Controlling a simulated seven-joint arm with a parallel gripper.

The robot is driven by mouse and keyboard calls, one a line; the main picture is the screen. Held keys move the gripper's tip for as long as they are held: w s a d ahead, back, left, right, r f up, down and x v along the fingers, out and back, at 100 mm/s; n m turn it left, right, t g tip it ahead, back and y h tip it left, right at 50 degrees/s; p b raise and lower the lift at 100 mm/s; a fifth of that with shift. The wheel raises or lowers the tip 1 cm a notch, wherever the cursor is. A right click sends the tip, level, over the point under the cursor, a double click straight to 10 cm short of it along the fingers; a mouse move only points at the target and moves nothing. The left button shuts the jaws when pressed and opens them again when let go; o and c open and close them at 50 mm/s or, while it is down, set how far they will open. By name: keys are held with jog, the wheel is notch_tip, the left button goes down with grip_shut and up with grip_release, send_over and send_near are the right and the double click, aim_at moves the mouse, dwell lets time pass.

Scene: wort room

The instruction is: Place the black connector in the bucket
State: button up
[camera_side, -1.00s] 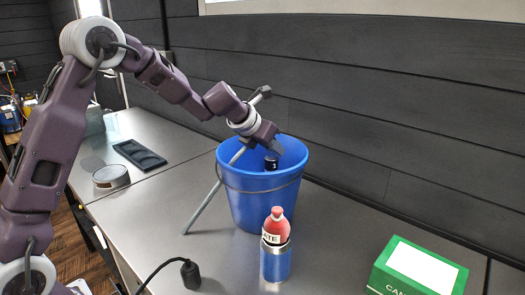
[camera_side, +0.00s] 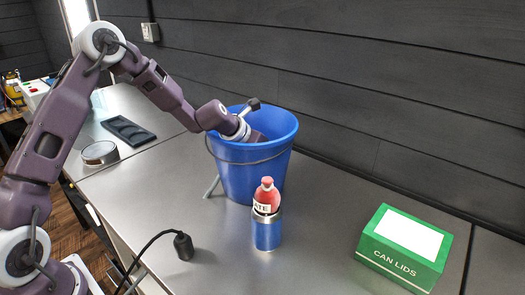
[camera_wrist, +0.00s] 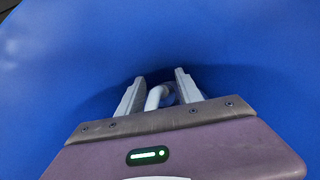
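The black connector (camera_side: 184,246) stands on the grey table at front left in the side view, with its black cable running off to the lower left. The blue bucket (camera_side: 240,173) stands behind it and to its right, away from it. My gripper reaches into the bucket, and its fingers are hidden behind the rim in the side view. In the wrist view my gripper (camera_wrist: 161,88) has its two fingers apart, against the bucket's blue inside. A pale curved piece (camera_wrist: 155,96) shows between them; I cannot tell whether they grip it. The connector is not in the wrist view.
A blue cup with a red bottle (camera_side: 267,188) stands in front of the bucket. A green can lids box (camera_side: 400,268) is at the right. A grey rod (camera_side: 211,187) shows left of the bucket. A black tray (camera_side: 128,130) and round tin (camera_side: 100,153) lie back left.

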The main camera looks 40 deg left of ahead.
jog(key=s+r, duration=0.3)
jog(key=r, duration=0.7)
jog(key=shift+s+r, duration=0.2)
jog(key=shift+r, duration=0.1)
jog(key=s+d+r+m+h, duration=0.1)
jog(key=s+d+r+m, duration=0.3)
jog(key=s+m, duration=0.45)
jog(key=s+d+r+m+h, duration=0.1)
jog(key=s+d+r+m, duration=0.4)
jog(key=s+m, duration=0.35)
jog(key=s+a+f+m+g+y, duration=0.1)
jog(key=s+m, duration=0.8)
jog(key=s, duration=0.2)
jog(key=s+a+f+m+g+y, duration=0.1)
jog(key=s+f+m+g, duration=0.1)
jog(key=s+m, duration=0.8)
jog(key=shift+s+a+f, duration=0.25)
jog(key=shift+s+a, duration=0.15)
jog(key=shift+s, duration=0.5)
